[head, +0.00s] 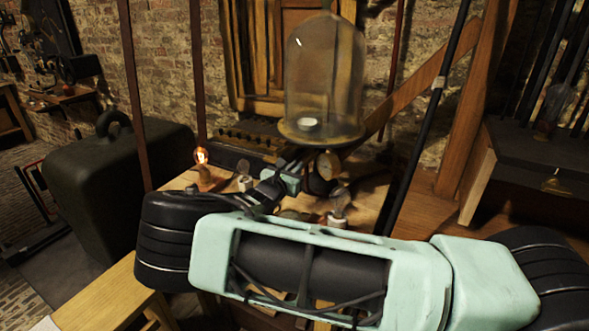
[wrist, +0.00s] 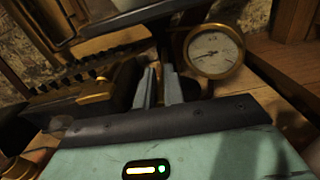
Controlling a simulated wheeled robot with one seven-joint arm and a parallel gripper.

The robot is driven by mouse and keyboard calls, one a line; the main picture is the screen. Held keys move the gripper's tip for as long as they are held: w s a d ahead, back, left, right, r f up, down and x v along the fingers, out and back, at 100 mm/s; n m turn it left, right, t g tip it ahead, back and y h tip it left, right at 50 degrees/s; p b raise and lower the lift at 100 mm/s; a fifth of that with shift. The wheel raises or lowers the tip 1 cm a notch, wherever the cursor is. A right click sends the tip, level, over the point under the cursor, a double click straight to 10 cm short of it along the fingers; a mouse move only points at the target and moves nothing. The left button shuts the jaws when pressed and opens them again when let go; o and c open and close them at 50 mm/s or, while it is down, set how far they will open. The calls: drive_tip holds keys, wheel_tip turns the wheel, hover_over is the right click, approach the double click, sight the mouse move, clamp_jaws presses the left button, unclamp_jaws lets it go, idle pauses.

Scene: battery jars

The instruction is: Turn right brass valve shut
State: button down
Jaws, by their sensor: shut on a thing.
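My gripper (head: 293,165) reaches in under the brass plate (head: 350,137) that carries a glass bell jar (head: 325,75). In the wrist view the two grey fingers (wrist: 160,86) point away from me, close together, just left of a round brass gauge (wrist: 213,50). The fingers are shut on the right brass valve, which is mostly hidden between and behind them. I cannot make out its handle or how far it is turned. The gauge also shows in the head view (head: 327,165), just right of my gripper.
A lit bulb (head: 201,156) and two unlit bulbs, one left (head: 243,172) and one right (head: 338,205), stand on the wooden bench around my arm. A dark box with a row of knobs (wrist: 85,75) lies left of the fingers. A brick wall is behind.

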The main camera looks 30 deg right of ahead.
drive_tip(key=shift+s+d+f+m+b, duration=0.2)
drive_tip(key=shift+s+f+m+b, duration=0.2)
drive_tip(key=shift+m+b, duration=1.75)
drive_tip(key=shift+s+d+f+m+b, duration=0.25)
drive_tip(key=shift+f+m+b, duration=0.35)
drive_tip(key=shift+m, duration=3)
drive_tip(key=shift+s+d+f+m+b, duration=0.3)
drive_tip(key=shift+m+b, duration=1.3)
drive_tip(key=shift+m, duration=1.25)
drive_tip(key=shift+a, duration=0.1)
drive_tip(key=c, duration=1.5)
unclamp_jaws()
drive_tip(key=shift+a, duration=0.1)
drive_tip(key=b+v, duration=0.2)
drive_tip(key=v, duration=1.5)
drive_tip(key=shift+s, duration=0.2)
